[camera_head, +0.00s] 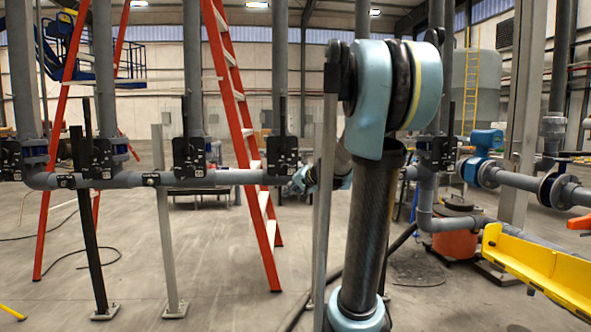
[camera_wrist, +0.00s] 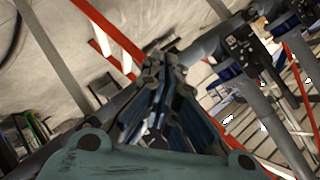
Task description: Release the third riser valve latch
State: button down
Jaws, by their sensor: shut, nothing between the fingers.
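Several grey risers carry black valves with upright black levers along a horizontal grey pipe (camera_head: 225,177). From the left they include one cut by the edge (camera_head: 10,158), a second (camera_head: 97,153), a third (camera_head: 188,154) and a fourth (camera_head: 282,152); another (camera_head: 438,152) stands right of my arm. Their latches are too small to make out. My gripper (camera_head: 303,179) is shut and empty, just below and right of the fourth valve, partly hidden by a grey post. In the wrist view its closed fingers (camera_wrist: 163,72) overlap the pipe; a black valve (camera_wrist: 240,45) lies up and right.
Grey posts (camera_head: 165,220) and a black post (camera_head: 90,240) rise from the floor. A yellow rail (camera_head: 540,268) is at the lower right. The left foreground floor is mostly clear.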

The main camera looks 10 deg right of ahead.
aim_at(285, 167)
jog(key=w+d+r+m+t+h, duration=0.1)
jog(key=w+d+r+m+t, duration=0.2)
jog(key=w, duration=0.5)
jog(key=w+d+r+m+t, duration=0.1)
jog(key=w+d+m, duration=0.1)
jog(key=w+d, duration=0.4)
jog(key=w+d+r+m+t+h, duration=0.1)
jog(key=w+d+r+m+t, duration=0.2)
jog(key=w, duration=0.6)
jog(key=shift+g, duration=0.5)
jog(key=x, duration=0.3)
jog(key=a+f+x, duration=0.1)
jog(key=x, duration=0.6)
jog(key=shift+a+f, duration=0.25)
jog(key=shift+a, duration=0.2)
jog(key=shift+a+f, duration=0.2)
jog(key=shift+a, duration=0.4)
jog(key=shift+a, duration=1.9)
